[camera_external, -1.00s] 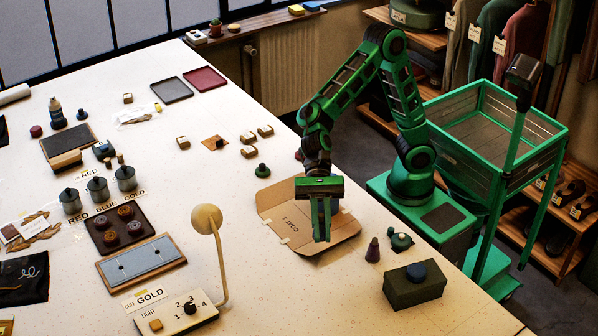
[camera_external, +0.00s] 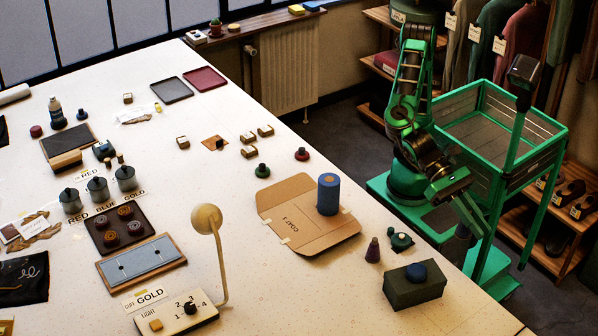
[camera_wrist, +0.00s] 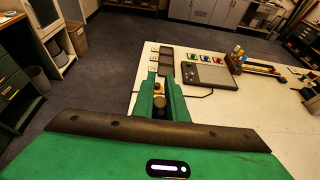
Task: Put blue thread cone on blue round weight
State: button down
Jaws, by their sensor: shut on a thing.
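A blue cylinder with a brown top centre, likely the blue thread cone (camera_external: 328,196), stands upright on the cardboard piece marked COAT 3 (camera_external: 285,222). A dark blue knobbed piece, likely the blue round weight (camera_external: 82,115), stands at the far left of the table. My gripper (camera_external: 476,220) is off the table's right edge beside my base, away from both. In the wrist view, my gripper (camera_wrist: 160,84) is shut on a small dark brownish thing (camera_wrist: 160,101) that I cannot identify. Neither the blue cone nor the blue weight is recognizable in the wrist view.
A green knobbed weight (camera_external: 262,170) and a red one (camera_external: 301,154) stand behind the cardboard. A purple cone (camera_external: 373,250), a dark green item (camera_external: 401,240) and a green box (camera_external: 415,288) with a blue top piece line the right edge. A lamp (camera_external: 207,219) stands front centre.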

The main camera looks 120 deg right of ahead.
jog(key=shift+w+d+f, duration=0.8)
jog(key=shift+w+f, duration=0.75)
jog(key=shift+f, duration=0.25)
jog(key=shift+w+d+f, duration=0.85)
jog(key=shift+w+f, duration=0.75)
jog(key=shift+f, duration=0.2)
jog(key=shift+w+d+f, duration=0.8)
jog(key=shift+w+f, duration=0.75)
jog(key=shift+f, duration=0.25)
jog(key=c, duration=1.8)
grip_release()
jog(key=shift+o, duration=0.2)
jog(key=v, duration=1.2)
